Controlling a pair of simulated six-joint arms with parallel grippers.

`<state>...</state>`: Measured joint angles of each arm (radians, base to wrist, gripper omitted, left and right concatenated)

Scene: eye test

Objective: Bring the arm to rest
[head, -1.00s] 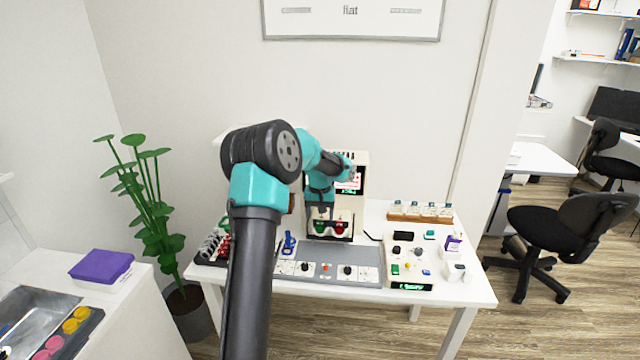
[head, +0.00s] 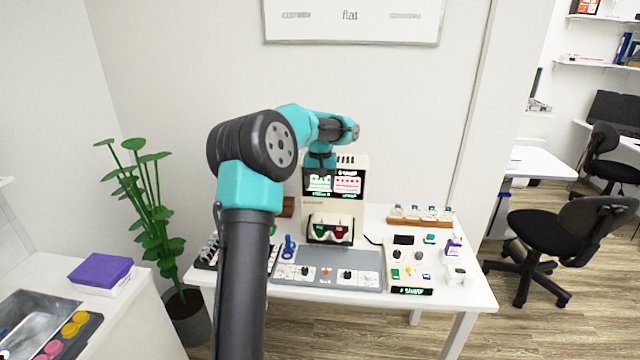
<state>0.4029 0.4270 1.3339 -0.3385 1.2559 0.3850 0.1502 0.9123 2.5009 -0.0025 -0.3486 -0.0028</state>
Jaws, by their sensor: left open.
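My left arm rises from the bottom of the head view and bends over the white table (head: 460,290). Its gripper (head: 319,178) points down in front of the screen of a cream-coloured test device (head: 352,209). The gripper is small and partly lost against the dark screen; it is open, with nothing seen in it. Red and green glasses (head: 330,231) sit low at the front of the device, below the gripper and apart from it. My right gripper is not in view.
A grey panel with knobs (head: 326,268) lies before the device. A white control box (head: 408,266) and a wooden rack of small bottles (head: 420,216) stand right of it. A blue item (head: 288,247) stands left. A plant (head: 150,215) is farther left.

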